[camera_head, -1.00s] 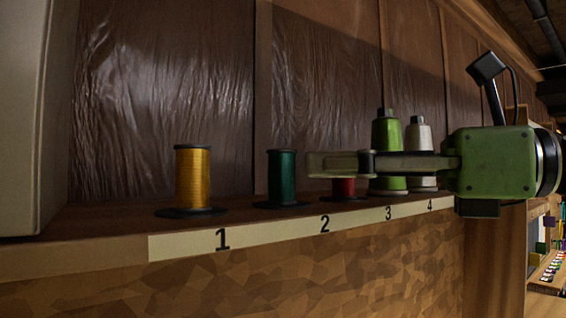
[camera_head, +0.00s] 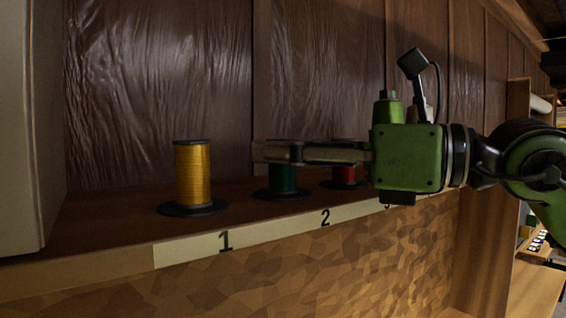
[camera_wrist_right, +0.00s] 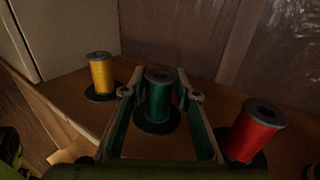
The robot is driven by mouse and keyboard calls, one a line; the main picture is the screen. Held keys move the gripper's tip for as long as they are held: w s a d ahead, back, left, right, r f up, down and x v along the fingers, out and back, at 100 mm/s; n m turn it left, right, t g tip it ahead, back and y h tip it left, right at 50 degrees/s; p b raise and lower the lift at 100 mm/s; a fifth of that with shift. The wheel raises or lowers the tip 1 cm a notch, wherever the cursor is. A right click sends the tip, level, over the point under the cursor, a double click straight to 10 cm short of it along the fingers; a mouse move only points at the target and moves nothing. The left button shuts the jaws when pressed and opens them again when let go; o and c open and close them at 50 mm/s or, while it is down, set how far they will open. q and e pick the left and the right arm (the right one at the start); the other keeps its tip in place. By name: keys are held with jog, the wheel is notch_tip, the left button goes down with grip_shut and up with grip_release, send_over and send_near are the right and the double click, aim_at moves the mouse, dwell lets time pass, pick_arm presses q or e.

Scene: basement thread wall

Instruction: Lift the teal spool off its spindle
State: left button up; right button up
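The teal spool (camera_head: 283,179), dark green-teal with a black top, stands upright on a black base on the shelf, between labels 1 and 2. My right gripper (camera_head: 270,151) reaches in from the right, its fingers level with the spool's upper part and hiding its top in the head view. In the right wrist view the teal spool (camera_wrist_right: 158,98) stands between the two fingers of the open gripper (camera_wrist_right: 159,82), with a gap visible on each side. The spindle inside the spool is hidden. My left gripper is not in view.
A yellow spool (camera_head: 192,173) stands left of the teal one, and a red spool (camera_head: 344,175) stands close on its right, partly behind my gripper. A green cone spool (camera_head: 387,110) is mostly hidden. A pale box (camera_head: 22,130) stands at the left end; a wooden wall is behind.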

jog(key=c, duration=0.3)
jog(key=shift+c, duration=0.2)
jog(key=shift+r, duration=0.1)
jog(key=shift+r+p, duration=0.35)
notch_tip(320, 180, up, 3)
jog(key=shift+f+p, duration=0.1)
jog(key=shift+p, duration=0.95)
jog(key=s+r, duration=0.1)
jog(key=r, duration=0.1)
jog(key=s+d+r+p, duration=0.2)
jog(key=s+r, duration=0.1)
jog(key=shift+r, duration=0.3)
jog(key=shift+c, duration=0.4)
jog(key=s+d+r, duration=0.3)
jog(key=s+d, duration=0.1)
jog(key=s, duration=0.4)
jog(key=shift+s+d+r, duration=0.2)
jog(key=shift+s+r, duration=0.1)
jog(key=shift+r, duration=0.05)
